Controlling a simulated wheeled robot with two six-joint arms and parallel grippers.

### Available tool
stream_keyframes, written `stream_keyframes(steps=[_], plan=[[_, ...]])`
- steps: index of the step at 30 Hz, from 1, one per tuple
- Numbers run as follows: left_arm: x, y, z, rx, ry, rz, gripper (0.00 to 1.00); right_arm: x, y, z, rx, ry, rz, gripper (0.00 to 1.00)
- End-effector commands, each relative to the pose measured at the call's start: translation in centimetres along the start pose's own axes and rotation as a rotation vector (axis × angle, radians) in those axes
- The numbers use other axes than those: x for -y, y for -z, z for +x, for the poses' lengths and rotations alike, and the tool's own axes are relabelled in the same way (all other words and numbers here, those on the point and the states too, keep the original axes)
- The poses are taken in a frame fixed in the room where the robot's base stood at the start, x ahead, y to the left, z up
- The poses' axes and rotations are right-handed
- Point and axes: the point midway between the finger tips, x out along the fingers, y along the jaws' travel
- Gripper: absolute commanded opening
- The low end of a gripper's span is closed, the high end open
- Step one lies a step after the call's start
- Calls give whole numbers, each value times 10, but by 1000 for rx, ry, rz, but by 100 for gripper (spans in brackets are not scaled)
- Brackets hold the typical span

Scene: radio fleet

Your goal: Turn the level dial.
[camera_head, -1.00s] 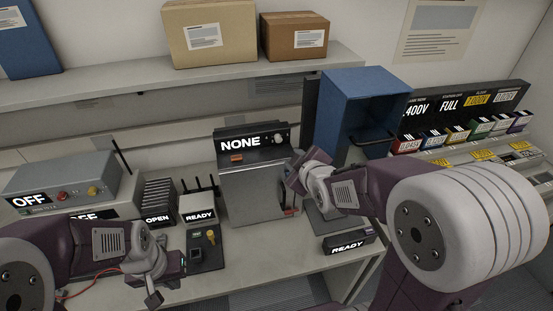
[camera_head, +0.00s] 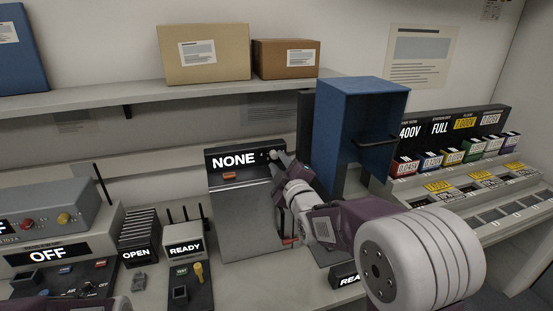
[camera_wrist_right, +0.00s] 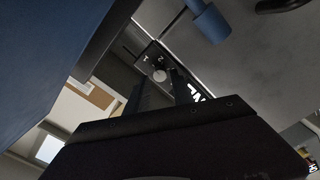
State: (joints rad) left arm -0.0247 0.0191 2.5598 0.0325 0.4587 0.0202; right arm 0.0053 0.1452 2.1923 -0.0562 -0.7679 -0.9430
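A small pale round dial (camera_head: 273,155) sits at the right end of the black panel of the grey device (camera_head: 240,215) whose display reads NONE. In the right wrist view the dial (camera_wrist_right: 160,76) has small white markings around it. My right gripper (camera_head: 279,163) is close in front of the panel at the dial. In the right wrist view its two dark fingers (camera_wrist_right: 159,88) are apart, and the dial shows in the gap between them. I cannot tell whether they touch it. My left gripper's fingers are out of view; only a bit of my left arm shows at the bottom left.
A blue open box (camera_head: 350,130) stands close to the right of my right gripper. An orange button (camera_head: 229,176) is below the NONE display. A READY unit (camera_head: 184,242) and an OPEN unit (camera_head: 139,240) stand at left. Colored bins (camera_head: 430,160) are at right.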

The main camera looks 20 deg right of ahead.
Motion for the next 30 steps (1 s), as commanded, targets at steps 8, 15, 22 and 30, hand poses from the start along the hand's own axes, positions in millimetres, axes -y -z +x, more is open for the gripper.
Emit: stream_keyframes(steps=[8,15,22,30], plan=[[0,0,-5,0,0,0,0,0,0,25,0,0,0,29],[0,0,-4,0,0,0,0,0,0,25,0,0,0,15],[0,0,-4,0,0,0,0,1,0,24,0,1,2,0],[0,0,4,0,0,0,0,2,-1,24,0,1,74,0]])
